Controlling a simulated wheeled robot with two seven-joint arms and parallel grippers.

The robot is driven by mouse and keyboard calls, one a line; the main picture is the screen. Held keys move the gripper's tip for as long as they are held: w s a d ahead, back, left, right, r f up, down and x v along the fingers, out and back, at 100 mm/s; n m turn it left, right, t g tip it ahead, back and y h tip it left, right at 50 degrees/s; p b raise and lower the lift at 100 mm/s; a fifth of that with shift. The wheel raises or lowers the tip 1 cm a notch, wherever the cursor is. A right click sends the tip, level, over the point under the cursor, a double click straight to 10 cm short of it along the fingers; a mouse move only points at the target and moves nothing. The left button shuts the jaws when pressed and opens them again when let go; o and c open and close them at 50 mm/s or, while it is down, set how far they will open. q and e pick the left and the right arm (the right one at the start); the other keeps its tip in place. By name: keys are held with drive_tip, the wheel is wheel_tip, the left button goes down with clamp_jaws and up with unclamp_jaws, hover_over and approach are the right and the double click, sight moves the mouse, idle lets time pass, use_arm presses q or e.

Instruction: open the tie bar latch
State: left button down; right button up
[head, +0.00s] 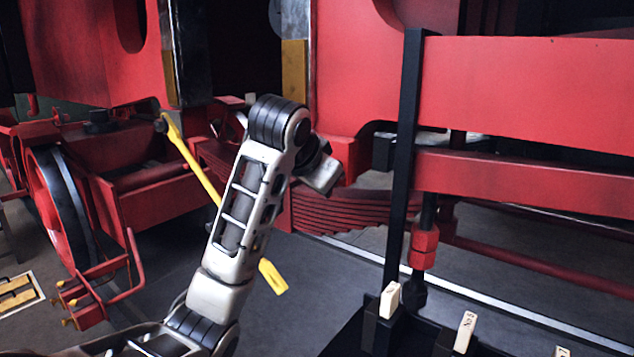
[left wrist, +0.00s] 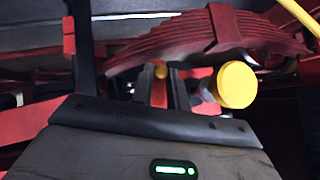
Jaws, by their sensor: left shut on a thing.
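In the left wrist view, the two dark fingers of my left gripper (left wrist: 161,92) are close together around a small part with a yellow-orange knob (left wrist: 160,72). Red metal shows beside the fingers. A larger round yellow knob (left wrist: 237,85) stands just right of the fingers, apart from them. I cannot tell which of these parts is the tie bar latch. In the head view, my left arm rises from the bottom and bends near the middle. My right gripper is in neither view.
A red leaf spring (head: 345,208) lies behind my arm. A long yellow bar (head: 192,163) slants behind it. A black upright post (head: 403,160) and red beams (head: 525,180) stand at right. A wheel (head: 62,207) and red bracket (head: 85,312) are at left.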

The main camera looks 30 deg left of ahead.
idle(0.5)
use_arm(q)
drive_tip(key=c, duration=1.4)
unclamp_jaws()
drive_tip(key=shift+o, duration=0.2)
drive_tip(key=shift+r, duration=0.1)
drive_tip(key=v, duration=1.6)
drive_tip(key=shift+a, duration=0.15)
